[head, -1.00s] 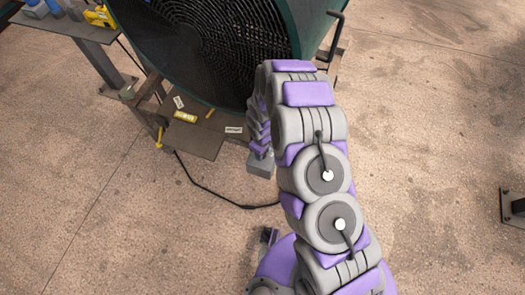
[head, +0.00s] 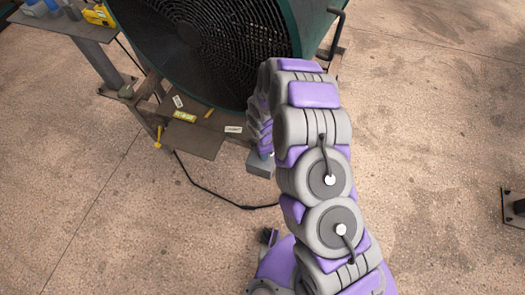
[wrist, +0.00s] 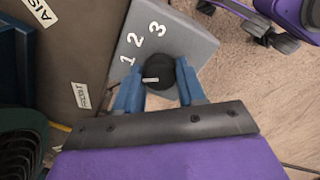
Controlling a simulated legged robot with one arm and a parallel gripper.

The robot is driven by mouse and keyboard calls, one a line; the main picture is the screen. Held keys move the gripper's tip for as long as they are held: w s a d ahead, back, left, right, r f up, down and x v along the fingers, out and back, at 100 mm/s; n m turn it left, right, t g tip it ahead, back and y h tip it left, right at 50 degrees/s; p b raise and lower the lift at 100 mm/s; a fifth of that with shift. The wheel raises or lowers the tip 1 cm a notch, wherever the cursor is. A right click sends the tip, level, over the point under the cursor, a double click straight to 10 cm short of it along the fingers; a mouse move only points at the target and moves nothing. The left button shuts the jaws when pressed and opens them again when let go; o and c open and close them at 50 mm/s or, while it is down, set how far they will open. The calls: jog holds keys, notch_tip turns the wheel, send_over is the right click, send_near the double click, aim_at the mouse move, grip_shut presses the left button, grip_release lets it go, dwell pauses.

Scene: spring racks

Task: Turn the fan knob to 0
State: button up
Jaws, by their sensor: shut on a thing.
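The black fan knob (wrist: 161,73) sits on the grey control box (wrist: 200,43) in the wrist view. A short white mark shows on the knob, toward the picture's left. White numbers 1, 2 and 3 are printed around the knob's left and upper side; no 0 is visible, and the left finger covers part of the panel. My gripper (wrist: 158,88) has its blue fingers on either side of the knob, shut on it. In the head view the grey box (head: 260,164) shows below the big green fan (head: 290,25); my arm hides the knob and fingertips.
A brown plate (head: 190,142) with small labels and a yellow item (head: 184,117) lies left of the box. A black cable (head: 215,198) runs across the floor. A side table (head: 60,22) stands at upper left. Open floor lies to the right.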

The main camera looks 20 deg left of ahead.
jog(key=n, duration=0.3)
jog(key=n+b, duration=0.1)
jog(key=n, duration=0.1)
jog(key=shift+w+a+n, duration=0.15)
jog(key=shift+w+n, duration=0.05)
jog(key=shift+n, duration=0.2)
dwell(0.4)
jog(key=o, duration=1.1)
jog(key=shift+s, duration=0.1)
jog(key=shift+c, duration=0.2)
notch_tip(320, 180, up, 17)
jog(key=p, duration=0.4)
jog(key=shift+r, duration=0.15)
